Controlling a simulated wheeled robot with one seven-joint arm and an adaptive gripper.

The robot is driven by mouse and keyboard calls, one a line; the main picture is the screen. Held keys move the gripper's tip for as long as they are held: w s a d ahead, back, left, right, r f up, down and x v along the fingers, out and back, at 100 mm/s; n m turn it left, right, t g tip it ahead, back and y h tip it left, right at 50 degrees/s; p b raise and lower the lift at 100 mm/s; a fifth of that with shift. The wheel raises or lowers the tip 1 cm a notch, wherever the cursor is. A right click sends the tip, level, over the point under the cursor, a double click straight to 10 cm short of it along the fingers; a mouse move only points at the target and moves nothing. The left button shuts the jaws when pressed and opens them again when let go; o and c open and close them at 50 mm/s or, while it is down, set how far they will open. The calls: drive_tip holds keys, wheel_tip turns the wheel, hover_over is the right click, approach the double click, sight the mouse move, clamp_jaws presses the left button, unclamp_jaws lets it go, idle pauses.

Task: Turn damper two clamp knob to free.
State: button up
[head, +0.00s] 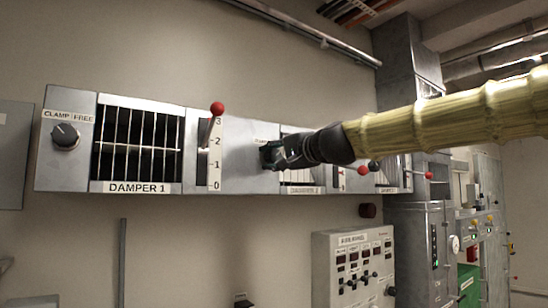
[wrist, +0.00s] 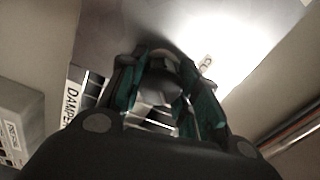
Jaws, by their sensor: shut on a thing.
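My gripper (head: 268,156) is at the second damper panel, at the end of my yellow-sleeved arm. In the wrist view my gripper (wrist: 163,88) has its green-padded fingers closed on either side of a dark round knob, the damper two clamp knob (wrist: 158,88). In the head view my fingers hide that knob, and most of the label above it is covered. Which way the knob points cannot be told. The damper two grille (head: 300,176) is partly behind my gripper. Its label (wrist: 72,98) begins "DAMPE" in the wrist view.
Damper 1 (head: 138,145) is at the left, with its own clamp knob (head: 65,136) and a red-tipped lever (head: 217,109). More levers (head: 364,170) stick out right of my gripper. A control box (head: 352,268) hangs below. Bare wall lies above the panels.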

drive_tip(key=shift+d+r+m, duration=0.2)
drive_tip(key=shift+r+m, duration=0.1)
drive_tip(key=shift+r, duration=0.05)
